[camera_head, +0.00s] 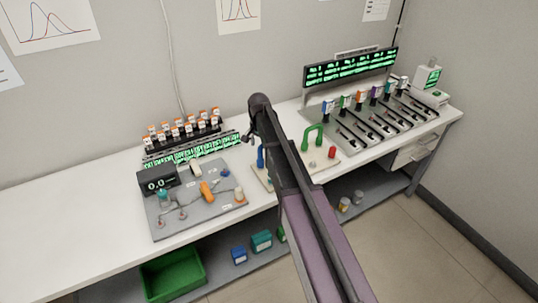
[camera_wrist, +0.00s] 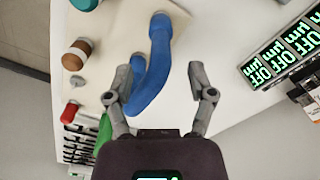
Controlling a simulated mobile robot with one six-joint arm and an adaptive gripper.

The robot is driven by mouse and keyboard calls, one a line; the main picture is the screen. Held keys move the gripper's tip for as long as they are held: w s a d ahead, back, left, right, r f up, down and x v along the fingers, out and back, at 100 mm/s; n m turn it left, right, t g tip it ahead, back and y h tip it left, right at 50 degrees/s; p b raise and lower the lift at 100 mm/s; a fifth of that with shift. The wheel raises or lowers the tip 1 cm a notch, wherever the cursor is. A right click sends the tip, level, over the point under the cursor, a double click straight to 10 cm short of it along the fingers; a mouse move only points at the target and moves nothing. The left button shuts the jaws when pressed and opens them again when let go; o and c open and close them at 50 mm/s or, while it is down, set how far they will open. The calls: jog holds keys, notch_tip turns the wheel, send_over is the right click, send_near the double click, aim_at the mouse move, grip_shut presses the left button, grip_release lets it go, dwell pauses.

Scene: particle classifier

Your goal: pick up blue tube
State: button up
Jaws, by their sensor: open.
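The blue tube (camera_wrist: 158,55) is a curved, hook-shaped piece in the wrist view, standing on a pale board (camera_wrist: 115,35). My gripper (camera_wrist: 160,75) is open, with one grey finger on each side of the tube's lower part. The tube lies between the fingers, and I see no clear contact with either. In the head view only a part of the blue tube (camera_head: 260,157) shows left of my arm.
A grey panel (camera_head: 200,219) with an orange part is at left. Racks of vials (camera_head: 183,137) and a row of slotted units (camera_head: 375,128) line the back.

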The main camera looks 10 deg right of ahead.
aim_at(260, 153)
jog(key=shift+w+f+b, duration=0.1)
jog(key=shift+f+b, duration=2.2)
jog(key=shift+f, duration=0.15)
grip_shut()
